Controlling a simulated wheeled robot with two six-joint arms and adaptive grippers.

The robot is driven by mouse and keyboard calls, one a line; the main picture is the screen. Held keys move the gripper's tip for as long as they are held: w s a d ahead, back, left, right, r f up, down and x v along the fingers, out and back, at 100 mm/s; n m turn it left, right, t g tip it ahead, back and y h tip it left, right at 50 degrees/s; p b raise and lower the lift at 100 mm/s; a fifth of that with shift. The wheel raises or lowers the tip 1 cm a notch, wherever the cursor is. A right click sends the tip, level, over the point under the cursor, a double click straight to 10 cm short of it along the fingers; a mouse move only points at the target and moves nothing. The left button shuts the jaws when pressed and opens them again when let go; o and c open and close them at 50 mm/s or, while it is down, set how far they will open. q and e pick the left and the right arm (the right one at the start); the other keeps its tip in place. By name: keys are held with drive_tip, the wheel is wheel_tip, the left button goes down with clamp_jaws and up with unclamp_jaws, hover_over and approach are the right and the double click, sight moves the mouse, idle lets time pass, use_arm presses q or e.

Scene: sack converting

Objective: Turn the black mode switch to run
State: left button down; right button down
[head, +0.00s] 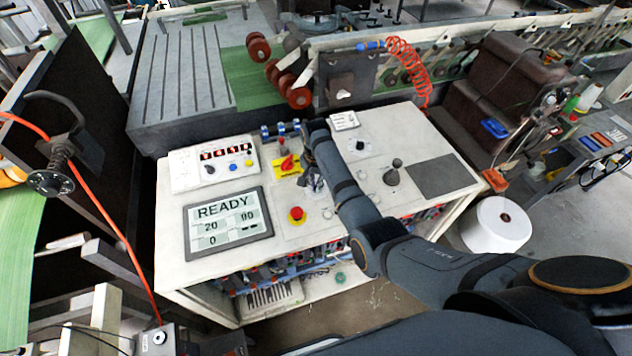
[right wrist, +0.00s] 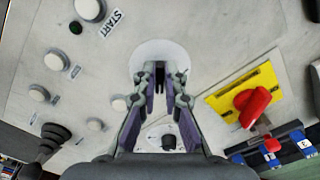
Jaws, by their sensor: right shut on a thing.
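My right gripper (head: 315,186) reaches down onto the middle of the control desk, between the red switch on its yellow plate and the joystick. In the right wrist view its two fingers (right wrist: 160,72) point at a round pale plate (right wrist: 158,49) on the panel. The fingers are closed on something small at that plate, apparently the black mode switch. Its knob is hidden by the fingers, so I cannot tell which position it points to. My left gripper is not in view.
The red switch (right wrist: 252,101) on yellow, a joystick (head: 393,173), a red stop button (head: 297,214) and another black knob (head: 360,145) stand close by. Several white buttons, one by a START label (right wrist: 111,23), lie beside the gripper. A display (head: 227,221) reads READY.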

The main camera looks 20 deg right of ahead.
idle(0.3)
drive_tip(key=c, duration=1.4)
unclamp_jaws()
drive_tip(key=shift+c, duration=0.2)
wheel_tip(320, 180, up, 12)
